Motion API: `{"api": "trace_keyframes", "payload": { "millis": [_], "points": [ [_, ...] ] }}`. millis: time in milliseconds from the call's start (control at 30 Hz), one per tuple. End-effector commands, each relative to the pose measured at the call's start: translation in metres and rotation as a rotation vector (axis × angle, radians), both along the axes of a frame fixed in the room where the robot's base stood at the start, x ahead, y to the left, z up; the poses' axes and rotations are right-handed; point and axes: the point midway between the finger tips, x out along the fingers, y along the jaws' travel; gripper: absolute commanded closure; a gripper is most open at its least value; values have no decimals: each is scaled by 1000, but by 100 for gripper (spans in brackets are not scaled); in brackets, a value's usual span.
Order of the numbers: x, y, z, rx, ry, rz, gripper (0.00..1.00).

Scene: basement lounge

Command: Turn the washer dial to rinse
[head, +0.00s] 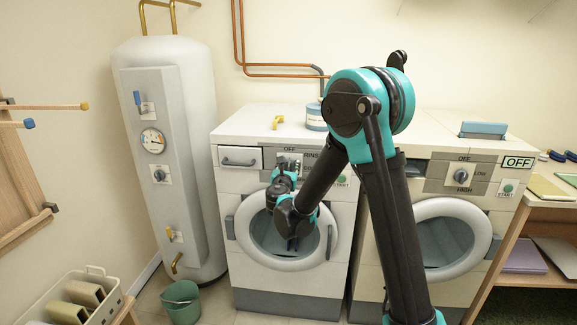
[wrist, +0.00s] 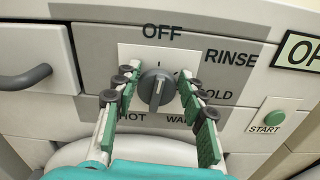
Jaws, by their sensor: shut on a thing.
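The washer dial (wrist: 157,88) is a dark grey round knob on a white plate, with OFF above it, RINSE at upper right, COLD at right, WARM and HOT below. Its grip bar stands nearly upright, roughly in line with OFF; I cannot tell which end is the pointer. My gripper (wrist: 157,85) has its green-padded fingers on both sides of the dial, shut on it. In the head view my gripper (head: 287,166) is at the panel of the left washer (head: 229,184), and my arm hides most of the dial and some lettering.
A drawer handle (wrist: 25,76) is left of the dial and a green START button (wrist: 274,117) is at right. A second machine (head: 508,207) with its own dial (head: 460,174) stands to the right. A boiler (head: 197,150) stands left, with a green bucket (head: 181,302) by it.

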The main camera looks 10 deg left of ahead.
Motion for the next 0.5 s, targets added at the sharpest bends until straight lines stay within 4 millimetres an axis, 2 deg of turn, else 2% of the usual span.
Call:
{"api": "trace_keyframes", "payload": {
  "millis": [500],
  "points": [
    [-1,-8,-3,440,-15,0,88]
  ]
}}
